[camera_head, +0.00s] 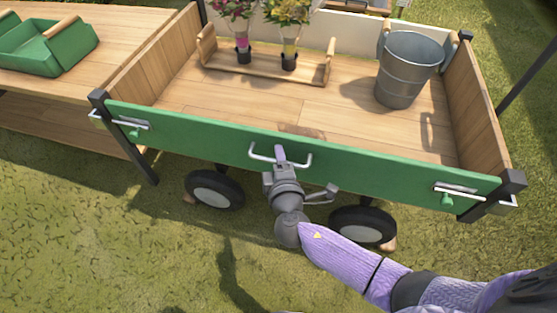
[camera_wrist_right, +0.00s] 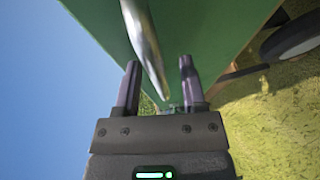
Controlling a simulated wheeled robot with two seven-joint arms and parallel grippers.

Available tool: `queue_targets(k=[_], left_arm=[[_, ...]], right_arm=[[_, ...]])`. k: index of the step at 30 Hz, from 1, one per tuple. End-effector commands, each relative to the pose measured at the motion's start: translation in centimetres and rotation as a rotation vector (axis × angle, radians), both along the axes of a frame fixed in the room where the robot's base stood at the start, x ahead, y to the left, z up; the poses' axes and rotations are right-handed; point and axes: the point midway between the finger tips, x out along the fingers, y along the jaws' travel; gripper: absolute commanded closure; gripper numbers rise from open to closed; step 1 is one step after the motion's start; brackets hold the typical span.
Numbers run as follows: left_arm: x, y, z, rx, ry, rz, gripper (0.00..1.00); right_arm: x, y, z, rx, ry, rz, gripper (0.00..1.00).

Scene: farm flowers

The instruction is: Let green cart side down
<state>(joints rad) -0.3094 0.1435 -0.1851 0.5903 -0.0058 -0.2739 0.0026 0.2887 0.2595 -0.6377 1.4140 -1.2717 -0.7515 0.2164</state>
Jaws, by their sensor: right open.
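The green cart side (camera_head: 220,138) stands upright along the front of the wooden cart. A metal handle (camera_head: 280,160) sits at its middle, and it also shows as a bar in the right wrist view (camera_wrist_right: 146,45). A latch with a green knob (camera_head: 134,128) is at its left end and another (camera_head: 448,198) at its right end. My right gripper (camera_head: 281,157) is at the handle. In the right wrist view its fingers (camera_wrist_right: 158,85) are apart, with the handle bar between them; contact cannot be told. My left gripper is not in view.
Inside the cart are a metal bucket (camera_head: 408,72) and a wooden carrier (camera_head: 265,72) with flower bunches. A wooden table (camera_head: 110,18) with a green tray (camera_head: 60,52) stands at the left. Wheels (camera_head: 214,190) sit under the cart. Open grass (camera_head: 80,240) lies in front.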

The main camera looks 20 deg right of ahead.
Motion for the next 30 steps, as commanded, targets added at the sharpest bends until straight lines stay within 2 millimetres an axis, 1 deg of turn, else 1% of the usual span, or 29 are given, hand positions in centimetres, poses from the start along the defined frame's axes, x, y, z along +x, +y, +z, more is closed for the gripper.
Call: queue_targets(k=[2,3,5,6,10,24,30], left_arm=[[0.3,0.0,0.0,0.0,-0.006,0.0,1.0],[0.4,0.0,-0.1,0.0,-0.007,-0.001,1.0],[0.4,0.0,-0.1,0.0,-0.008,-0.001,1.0],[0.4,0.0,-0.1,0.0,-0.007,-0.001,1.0],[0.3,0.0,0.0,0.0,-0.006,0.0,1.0],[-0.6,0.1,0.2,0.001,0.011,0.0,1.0],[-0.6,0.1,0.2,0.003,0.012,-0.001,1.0]], right_arm=[[0.0,0.0,0.0,0.0,0.0,0.0,0.47],[0.0,0.0,0.0,0.0,0.0,0.0,0.52],[0.0,0.0,0.0,0.0,0.0,0.0,0.64],[0.0,0.0,0.0,0.0,0.0,0.0,0.73],[0.0,0.0,0.0,0.0,0.0,0.0,1.0],[-0.1,0.0,0.0,0.0,0.001,0.0,1.0],[-0.1,0.0,0.0,0.0,0.001,0.0,1.0]])
